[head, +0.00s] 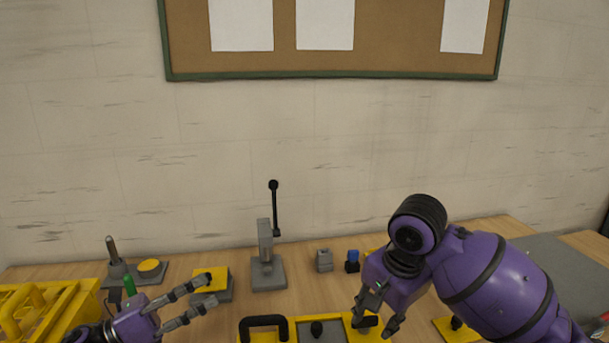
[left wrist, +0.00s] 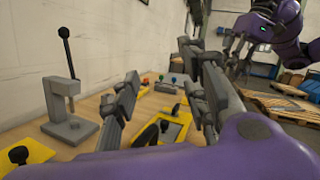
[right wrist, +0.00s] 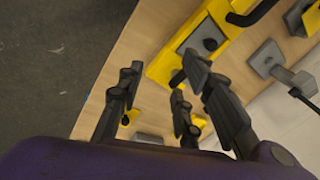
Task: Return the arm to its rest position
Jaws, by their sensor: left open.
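My left gripper (head: 204,293) is at the lower left of the head view, with its fingers spread and nothing between them. It hovers near a yellow-topped grey block (head: 212,283); its spread fingers also show in the left wrist view (left wrist: 165,90). My right gripper (head: 374,325) points down over the right end of a yellow fixture (head: 284,335). Its fingers are apart in the right wrist view (right wrist: 160,72), with no held part visible. A black knob on the fixture shows close to the fingers; I cannot tell whether they touch it.
A grey lever press (head: 268,270) stands upright at the back of the wooden table. Small grey (head: 324,260) and blue-topped (head: 352,261) blocks stand right of it. A yellow crate (head: 45,305) is at the left. A yellow plate with a black knob (head: 456,324) lies under my right arm.

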